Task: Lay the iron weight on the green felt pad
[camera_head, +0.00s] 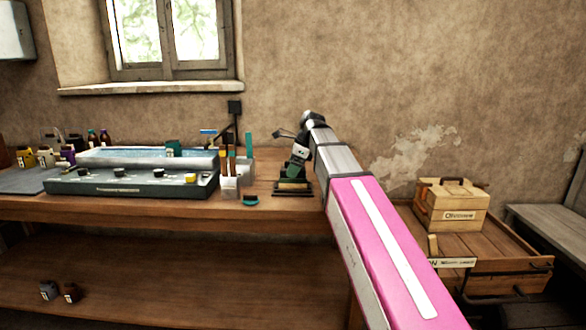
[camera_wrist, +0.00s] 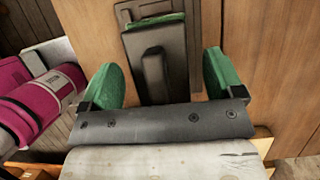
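The iron weight (camera_wrist: 153,76) is a dark block with a raised bar handle, seen from above in the wrist view. A strip of the green felt pad (camera_wrist: 155,20) shows past its far edge, on a dark base. The weight looks to be lying over the pad; the rest of the pad is hidden. My gripper (camera_wrist: 162,66) is open, its two green-padded fingers standing apart on either side of the handle, with gaps on both sides. In the head view my gripper (camera_head: 296,166) is low over the dark base (camera_head: 293,188) on the bench; the weight is hard to make out there.
Left of my gripper are a white holder (camera_head: 230,187) with upright tools, a small green-bottomed object (camera_head: 250,200) and a long dark tray unit (camera_head: 130,181). Several bottles stand farther left. A wooden box (camera_head: 452,205) sits on a drawer cabinet at the right.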

